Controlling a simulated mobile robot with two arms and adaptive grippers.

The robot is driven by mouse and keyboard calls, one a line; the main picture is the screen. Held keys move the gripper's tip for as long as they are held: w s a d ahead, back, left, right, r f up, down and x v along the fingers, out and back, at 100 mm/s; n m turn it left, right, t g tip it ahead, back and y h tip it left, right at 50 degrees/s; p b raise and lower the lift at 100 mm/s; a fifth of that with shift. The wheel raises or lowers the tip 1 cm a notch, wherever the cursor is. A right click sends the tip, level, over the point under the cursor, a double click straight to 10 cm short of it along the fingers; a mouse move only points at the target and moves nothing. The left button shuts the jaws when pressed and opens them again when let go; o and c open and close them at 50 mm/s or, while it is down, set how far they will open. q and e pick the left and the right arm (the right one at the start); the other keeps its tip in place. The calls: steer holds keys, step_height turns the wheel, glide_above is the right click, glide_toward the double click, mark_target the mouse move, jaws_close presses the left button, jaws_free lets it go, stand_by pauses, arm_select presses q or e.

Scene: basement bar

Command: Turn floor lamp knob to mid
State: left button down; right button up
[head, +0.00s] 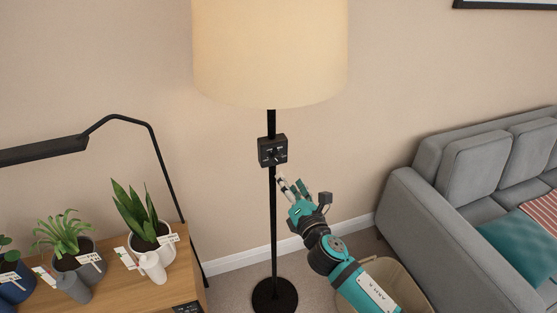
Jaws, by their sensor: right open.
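The floor lamp has a cream shade (270,55), a thin black pole (273,225) and a round black base (275,296). A black control box (272,151) sits on the pole below the shade. A small dark knob (274,157) shows on its front, but its exact setting is too small to read. My right gripper (283,181) is open, just below and slightly right of the box. Its fingers point up and left toward the box and look empty. I cannot tell whether they touch the pole. My left gripper is not in view.
A wooden cabinet (178,290) with potted plants (142,220) and a black desk lamp (45,150) stands at the left. A grey sofa (420,215) is at the right. A beige bin (400,280) sits on the floor behind my right arm.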

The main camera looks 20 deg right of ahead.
mark_target(278, 161)
steer(key=w, duration=0.8)
steer(key=shift+a+p, duration=0.1)
steer(key=shift+p, duration=0.2)
steer(key=shift+w, duration=0.6)
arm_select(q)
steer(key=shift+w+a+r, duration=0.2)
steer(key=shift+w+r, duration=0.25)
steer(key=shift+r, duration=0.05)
arm_select(e)
steer(key=shift+c, duration=0.5)
jaws_close()
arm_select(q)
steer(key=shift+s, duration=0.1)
